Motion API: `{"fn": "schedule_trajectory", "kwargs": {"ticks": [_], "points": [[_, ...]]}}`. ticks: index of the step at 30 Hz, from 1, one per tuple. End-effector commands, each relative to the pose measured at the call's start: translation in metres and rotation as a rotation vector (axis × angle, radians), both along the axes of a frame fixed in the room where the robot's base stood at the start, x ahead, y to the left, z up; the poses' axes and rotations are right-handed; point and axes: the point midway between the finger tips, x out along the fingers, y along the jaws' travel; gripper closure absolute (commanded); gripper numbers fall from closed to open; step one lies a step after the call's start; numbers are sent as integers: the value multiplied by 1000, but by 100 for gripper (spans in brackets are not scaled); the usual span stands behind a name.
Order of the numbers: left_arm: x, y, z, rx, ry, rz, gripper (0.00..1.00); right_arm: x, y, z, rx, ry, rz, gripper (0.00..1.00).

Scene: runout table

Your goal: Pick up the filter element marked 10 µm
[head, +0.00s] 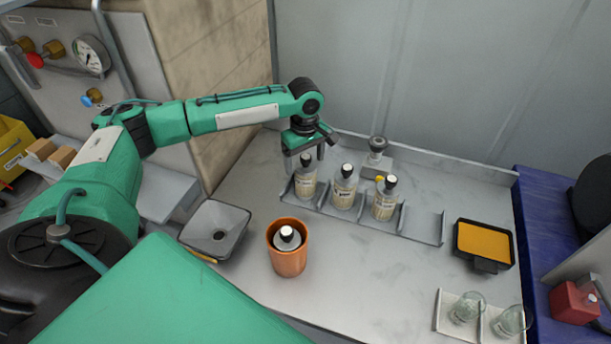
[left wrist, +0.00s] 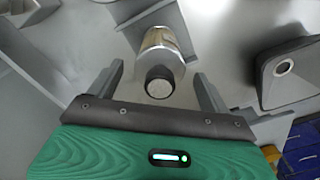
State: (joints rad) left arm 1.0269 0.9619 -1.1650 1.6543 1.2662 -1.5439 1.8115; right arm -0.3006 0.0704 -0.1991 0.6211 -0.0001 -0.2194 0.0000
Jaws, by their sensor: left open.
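Three pale cylindrical filter elements with dark collars and white tops stand in a grey rack (head: 424,226): the left one (head: 305,187), the middle one (head: 343,193) and the right one (head: 384,206). Their labels are too small to read surely, so I cannot tell which is marked 10 µm. A similar element (head: 287,240) stands inside an orange cup (head: 289,262). My left gripper (head: 307,160) is open, pointing down at the top of the left element. In the left wrist view, that element (left wrist: 162,48) lies between the spread fingers of the gripper (left wrist: 158,72). My right gripper is out of view.
A grey fitting with a knob (head: 377,146) stands behind the rack. At right are a black tray with an orange surface (head: 484,243) and glasses (head: 466,308) on a white holder. The rack's right end is empty.

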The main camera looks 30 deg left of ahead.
Motion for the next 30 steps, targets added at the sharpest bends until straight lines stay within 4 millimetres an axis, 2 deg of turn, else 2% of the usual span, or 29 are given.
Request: {"fn": "schedule_trajectory", "kwargs": {"ticks": [5,15,16,25,30], "points": [[0,0,0,0,0,0,19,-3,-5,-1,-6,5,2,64],[0,0,0,0,0,0,84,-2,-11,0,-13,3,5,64],[0,0,0,0,-1,0,87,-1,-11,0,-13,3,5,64],[1,0,3,-1,-2,0,87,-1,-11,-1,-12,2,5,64],[1,0,17,-2,-4,0,87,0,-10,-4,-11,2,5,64]]}}
